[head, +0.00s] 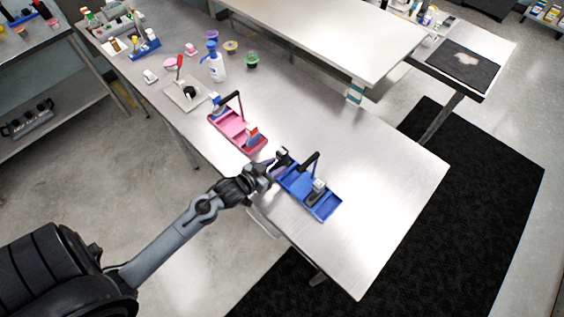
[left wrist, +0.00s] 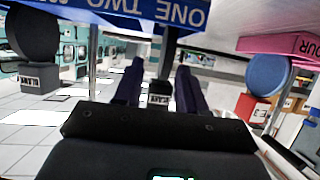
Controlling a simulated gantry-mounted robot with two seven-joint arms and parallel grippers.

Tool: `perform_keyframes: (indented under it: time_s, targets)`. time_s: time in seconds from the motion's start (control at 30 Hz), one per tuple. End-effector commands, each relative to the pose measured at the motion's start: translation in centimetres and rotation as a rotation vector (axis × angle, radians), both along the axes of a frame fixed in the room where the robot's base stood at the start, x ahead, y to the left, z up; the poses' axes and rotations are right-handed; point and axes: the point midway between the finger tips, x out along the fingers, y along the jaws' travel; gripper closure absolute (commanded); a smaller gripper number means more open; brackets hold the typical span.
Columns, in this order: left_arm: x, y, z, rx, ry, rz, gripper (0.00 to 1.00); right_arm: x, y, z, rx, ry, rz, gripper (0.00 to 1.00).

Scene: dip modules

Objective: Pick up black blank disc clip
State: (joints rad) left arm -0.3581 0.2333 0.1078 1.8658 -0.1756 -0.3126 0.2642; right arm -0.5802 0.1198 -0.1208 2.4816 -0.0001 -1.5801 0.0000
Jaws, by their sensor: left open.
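A blue tray (head: 325,207) lies near the table's front edge, with a grey and black clip (head: 317,188) in its right part and a black bar (head: 308,162) rising from it. My left gripper (head: 277,162) is at the tray's left end, open. In the left wrist view, its two dark fingers (left wrist: 158,88) stand apart, with a small dark labelled block (left wrist: 158,94) seen between them; I cannot tell its distance. A plain black disc (left wrist: 33,34) with a dark labelled block (left wrist: 38,80) below it shows at left. My right gripper is out of view.
A pink tray (head: 228,126) lies left of the blue one, with a red and white piece (head: 251,132) and a black bar. A blue disc (left wrist: 268,74) shows in the left wrist view. A bottle (head: 216,66) and several cups stand farther back. The table's right part is clear.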

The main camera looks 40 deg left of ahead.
Motion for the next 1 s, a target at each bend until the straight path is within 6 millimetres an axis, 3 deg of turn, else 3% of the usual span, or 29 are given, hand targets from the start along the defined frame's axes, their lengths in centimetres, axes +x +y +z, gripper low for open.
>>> perform_keyframes:
  time_s: [0.33, 0.67, 0.93, 1.0]
  targets:
    - [3.7, 0.4, -1.7, 0.001, -0.001, 0.0, 0.6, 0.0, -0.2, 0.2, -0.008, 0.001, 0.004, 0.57]
    - [4.2, 0.3, -2.0, 0.001, 0.0, 0.0, 0.6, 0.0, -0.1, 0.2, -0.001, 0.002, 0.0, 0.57]
    - [4.2, 0.3, -2.0, 0.001, 0.0, 0.0, 0.98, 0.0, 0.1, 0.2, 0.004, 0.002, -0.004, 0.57]
    - [4.2, 0.3, -2.0, 0.001, 0.0, 0.0, 1.0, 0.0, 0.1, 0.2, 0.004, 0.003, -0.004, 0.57]
